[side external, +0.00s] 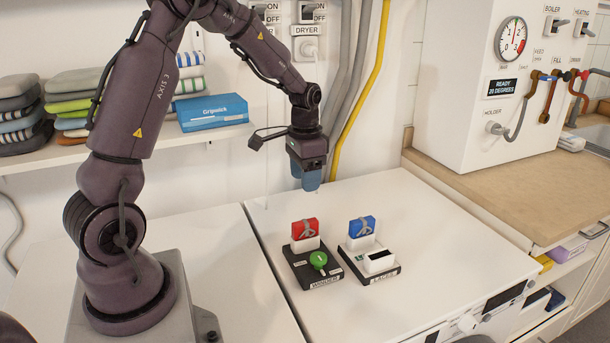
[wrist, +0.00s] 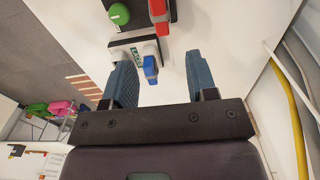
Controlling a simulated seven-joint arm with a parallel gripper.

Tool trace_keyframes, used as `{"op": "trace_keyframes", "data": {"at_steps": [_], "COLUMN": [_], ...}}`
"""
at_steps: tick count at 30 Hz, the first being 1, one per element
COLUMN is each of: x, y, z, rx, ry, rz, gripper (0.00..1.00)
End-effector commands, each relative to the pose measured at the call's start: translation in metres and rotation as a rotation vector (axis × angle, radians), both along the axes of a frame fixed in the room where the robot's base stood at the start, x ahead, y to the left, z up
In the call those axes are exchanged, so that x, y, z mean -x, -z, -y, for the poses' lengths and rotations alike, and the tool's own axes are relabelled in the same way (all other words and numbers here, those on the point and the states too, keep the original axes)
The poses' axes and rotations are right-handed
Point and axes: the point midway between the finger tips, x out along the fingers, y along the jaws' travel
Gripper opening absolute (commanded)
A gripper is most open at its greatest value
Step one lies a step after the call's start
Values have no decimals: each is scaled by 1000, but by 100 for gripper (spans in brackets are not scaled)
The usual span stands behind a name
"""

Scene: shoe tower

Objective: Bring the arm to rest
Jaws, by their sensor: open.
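My gripper (side external: 311,176) hangs above the back of the white worktop (side external: 440,255), pointing down. In the wrist view its two blue-grey fingers (wrist: 162,82) are apart with nothing held between them. On the worktop stand two dark bases side by side. The left base (side external: 328,276) carries a red block (side external: 305,229) on a white holder and a green knob (side external: 318,259). The right base (side external: 386,272) carries a blue block (side external: 362,227) on a white holder and a white block (side external: 379,261). My gripper is clear of both bases, behind them.
A shelf (side external: 160,135) with folded towels and a blue box (side external: 212,112) is at the back left. Grey pipes and a yellow pipe (side external: 360,100) run down the wall behind my gripper. A white boiler cabinet (side external: 500,90) stands at the right. The worktop around the bases is clear.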

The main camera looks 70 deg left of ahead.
Motion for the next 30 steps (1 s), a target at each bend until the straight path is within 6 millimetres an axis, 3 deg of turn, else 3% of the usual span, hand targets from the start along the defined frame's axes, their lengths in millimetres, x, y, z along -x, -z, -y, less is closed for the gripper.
{"op": "trace_keyframes", "data": {"at_steps": [5, 8, 14, 21, 30], "x": [1, 20, 44, 86, 141], "y": [1, 5, -36, -91, -133], "z": [1, 11, 50, 111, 167], "rx": [2, 21, 4, -20, -14], "ry": [-41, -127, -197, -198, -91], "rz": [-4, -46, -3, 133, 362], "gripper": [52, 52, 52, 52, 52]}}
